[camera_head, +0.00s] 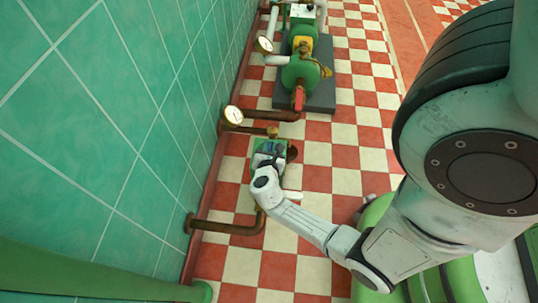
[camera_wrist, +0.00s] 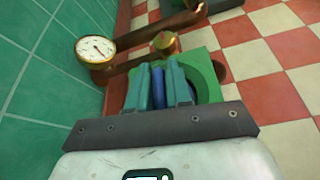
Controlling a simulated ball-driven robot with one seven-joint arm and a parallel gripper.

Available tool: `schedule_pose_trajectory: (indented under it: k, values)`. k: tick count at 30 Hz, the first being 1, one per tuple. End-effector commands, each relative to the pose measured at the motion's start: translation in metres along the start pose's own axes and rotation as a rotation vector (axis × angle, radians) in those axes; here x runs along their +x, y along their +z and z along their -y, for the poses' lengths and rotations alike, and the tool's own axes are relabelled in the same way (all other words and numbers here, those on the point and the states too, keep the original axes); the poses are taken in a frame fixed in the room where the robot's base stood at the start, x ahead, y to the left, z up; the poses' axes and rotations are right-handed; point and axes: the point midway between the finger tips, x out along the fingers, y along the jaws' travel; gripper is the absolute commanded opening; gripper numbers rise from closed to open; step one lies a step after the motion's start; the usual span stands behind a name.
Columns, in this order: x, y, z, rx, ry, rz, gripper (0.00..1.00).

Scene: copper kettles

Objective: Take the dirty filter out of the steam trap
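The steam trap is a green housing (camera_wrist: 207,66) with a round opening, low on a brown pipe beside the wall. In the head view, the trap (camera_head: 292,152) is partly covered by my wrist. My gripper (camera_wrist: 160,78) points down into the opening, with its two teal fingers inside or just over the rim. No filter is clearly visible, and the fingertips' contact is hidden.
A pressure gauge (camera_wrist: 95,49) and a brass fitting (camera_wrist: 166,43) sit on pipes close to the trap. A green pump (camera_head: 300,72) stands farther back on a dark plate. The green tiled wall (camera_head: 110,120) is close on the left. Checkered floor (camera_head: 345,135) is open to the right.

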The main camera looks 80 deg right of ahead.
Motion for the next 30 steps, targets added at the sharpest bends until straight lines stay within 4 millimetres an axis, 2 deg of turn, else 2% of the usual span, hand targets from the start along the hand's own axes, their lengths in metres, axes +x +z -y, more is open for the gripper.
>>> schedule_pose_trajectory:
  k: [1, 6, 20, 26, 30]
  values:
    - [0.000, 0.000, 0.000, 0.000, 0.000, 0.000, 0.14]
    - [0.000, 0.000, 0.000, 0.000, 0.000, 0.000, 0.00]
    - [-0.001, 0.003, -0.001, 0.000, 0.000, 0.000, 0.00]
    - [-0.007, 0.017, -0.004, 0.000, 0.000, 0.000, 0.00]
    - [-0.014, 0.033, -0.007, 0.000, 0.001, 0.001, 0.00]
